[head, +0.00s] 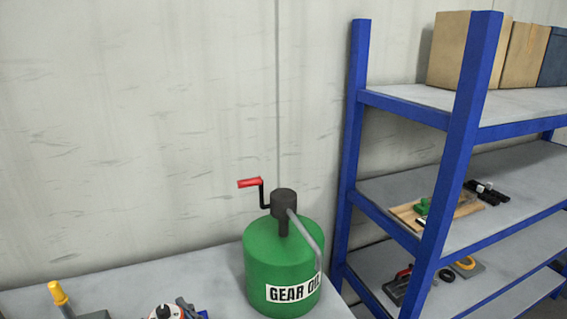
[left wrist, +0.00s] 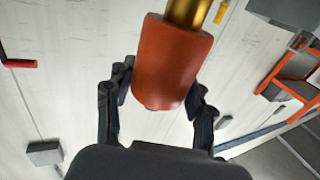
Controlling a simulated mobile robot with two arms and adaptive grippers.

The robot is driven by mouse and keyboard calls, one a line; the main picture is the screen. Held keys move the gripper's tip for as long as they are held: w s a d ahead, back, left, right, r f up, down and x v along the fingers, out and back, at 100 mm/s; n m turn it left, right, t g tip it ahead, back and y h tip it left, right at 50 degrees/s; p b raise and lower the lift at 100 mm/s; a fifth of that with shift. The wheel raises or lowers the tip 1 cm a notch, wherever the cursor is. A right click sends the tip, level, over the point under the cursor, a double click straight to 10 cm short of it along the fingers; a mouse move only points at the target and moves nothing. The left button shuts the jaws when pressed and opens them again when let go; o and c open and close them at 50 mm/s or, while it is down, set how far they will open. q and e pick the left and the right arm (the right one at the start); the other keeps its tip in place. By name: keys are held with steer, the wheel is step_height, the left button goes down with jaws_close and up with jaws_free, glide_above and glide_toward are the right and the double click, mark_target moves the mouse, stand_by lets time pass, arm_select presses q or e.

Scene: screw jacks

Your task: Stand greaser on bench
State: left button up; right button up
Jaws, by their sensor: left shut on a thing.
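The left wrist view shows my left gripper (left wrist: 160,95) shut on a rounded orange-red body with a brass-coloured neck, which I take to be the greaser (left wrist: 168,62). A finger is on each side of it. Its brass end runs out of the top of the picture. Neither my left gripper nor the greaser shows in the head view. The grey bench (head: 190,277) is at the bottom left of the head view. My right gripper is in neither view.
A green gear oil drum (head: 262,262) with a red-handled crank pump (head: 284,200) stands at the bench's right end. A yellow-tipped tool (head: 59,294) and a dial device (head: 165,312) are near the lower edge. Blue shelving (head: 355,150) stands right. Bare bench shows left of the drum.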

arm_select(q)
steer(key=f+m+t+h, duration=0.1)
steer(key=h, duration=0.1)
steer(key=f+m+t+h, duration=0.3)
steer(key=shift+s+a+f+m+h, duration=0.2)
steer(key=shift+s+a+m+h, duration=0.1)
steer(key=shift+s+a+h, duration=0.1)
steer(key=s+d+f+m+t+h, duration=0.25)
steer(key=f+m+h, duration=0.2)
steer(key=h, duration=0.35)
steer(key=w+r+n+y, duration=0.1)
steer(key=y, duration=0.1)
steer(key=w+a+r+n+g+y, duration=0.1)
steer(key=r+n+y, duration=0.1)
steer(key=y, duration=0.1)
steer(key=w+a+r+n+g+y, duration=0.1)
steer(key=r+n+y, duration=0.1)
steer(key=y, duration=0.1)
steer(key=r+n+g+y, duration=0.2)
steer(key=y, duration=0.1)
steer(key=r+n+g+y, duration=0.2)
steer(key=shift+w+d+r+g+y, duration=0.1)
steer(key=shift+w+d+g+y, duration=0.15)
steer(key=shift+y, duration=0.15)
steer(key=shift+s+d+r+n+g+y, duration=0.2)
steer(key=shift+s+r+n+g+y, duration=0.1)
steer(key=shift+r+n+g+y, duration=0.3)
steer(key=shift+f, duration=0.1)
steer(key=shift+f, duration=0.1)
